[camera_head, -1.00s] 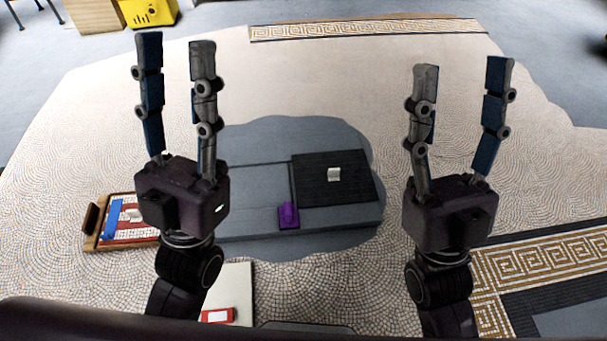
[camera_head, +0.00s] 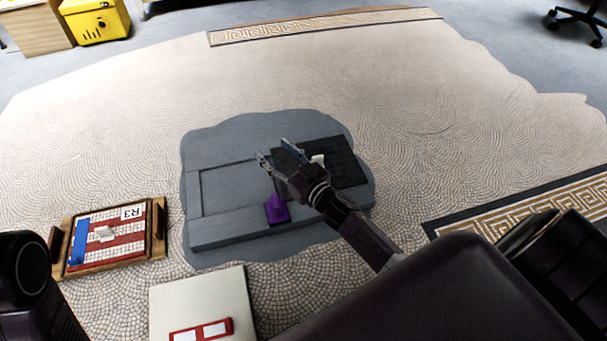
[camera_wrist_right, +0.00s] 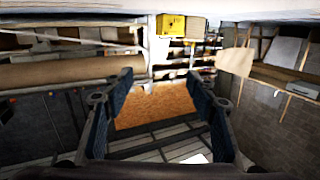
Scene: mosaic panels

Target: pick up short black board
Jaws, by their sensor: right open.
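A black ribbed board (camera_head: 346,164) with a small white handle (camera_head: 318,159) lies on the right part of the grey panel (camera_head: 215,228) on the floor. My right gripper (camera_head: 276,152) is open and empty, reaching in from the lower right. In the head view it appears in front of the board's left part and covers some of it; I cannot tell its height above the board. Its two blue-padded fingers (camera_wrist_right: 165,110) stand apart in the right wrist view, with nothing between them. Only a link of my left arm shows at lower left; its gripper is out of view.
A purple block (camera_head: 277,209) sits on the grey panel, just below my right gripper in the picture. A wooden tray (camera_head: 62,262) with red, white and blue pieces lies at left. A pale board (camera_head: 190,295) with a red piece lies in front. Patterned floor beyond is clear.

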